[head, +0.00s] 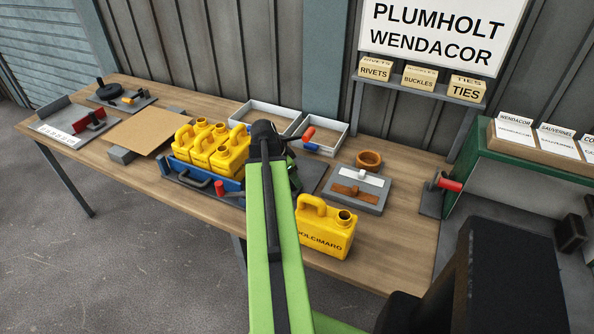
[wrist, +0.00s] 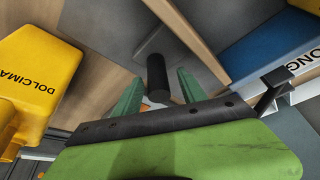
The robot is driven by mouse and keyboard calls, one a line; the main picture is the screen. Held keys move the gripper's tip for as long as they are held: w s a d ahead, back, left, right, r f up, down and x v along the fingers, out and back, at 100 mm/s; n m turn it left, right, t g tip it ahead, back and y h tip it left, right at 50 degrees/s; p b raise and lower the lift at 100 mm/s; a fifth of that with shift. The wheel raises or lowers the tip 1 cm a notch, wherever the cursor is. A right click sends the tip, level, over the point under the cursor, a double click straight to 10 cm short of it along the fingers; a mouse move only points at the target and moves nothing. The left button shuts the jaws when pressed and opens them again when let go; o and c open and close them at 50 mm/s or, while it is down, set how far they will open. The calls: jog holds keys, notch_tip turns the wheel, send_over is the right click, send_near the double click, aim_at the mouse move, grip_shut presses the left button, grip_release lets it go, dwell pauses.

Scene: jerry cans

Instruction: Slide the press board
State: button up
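My gripper (wrist: 158,88) shows in the wrist view with two green fingers apart. A dark upright knob (wrist: 157,78) stands between or just beyond them on a grey plate (wrist: 205,72); I cannot tell whether they touch it. In the head view my arm hides most of the gripper and the knob. A dark grey plate (head: 313,174) shows just right of the arm and may be the press board; its name is not marked. A flat brown board (head: 140,131) also lies on grey supports at the table's left.
A yellow can (head: 325,230) stands right of my arm, also at the left of the wrist view (wrist: 32,75). Several yellow cans (head: 212,150) stand in a blue crate (head: 229,187) to the left. White trays (head: 268,112) lie behind. A grey fixture (head: 369,197) is on the right.

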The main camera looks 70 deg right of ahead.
jog(key=p+v, duration=1.6)
jog(key=v, duration=0.1)
jog(key=shift+r, duration=0.2)
jog(key=shift+a, duration=0.1)
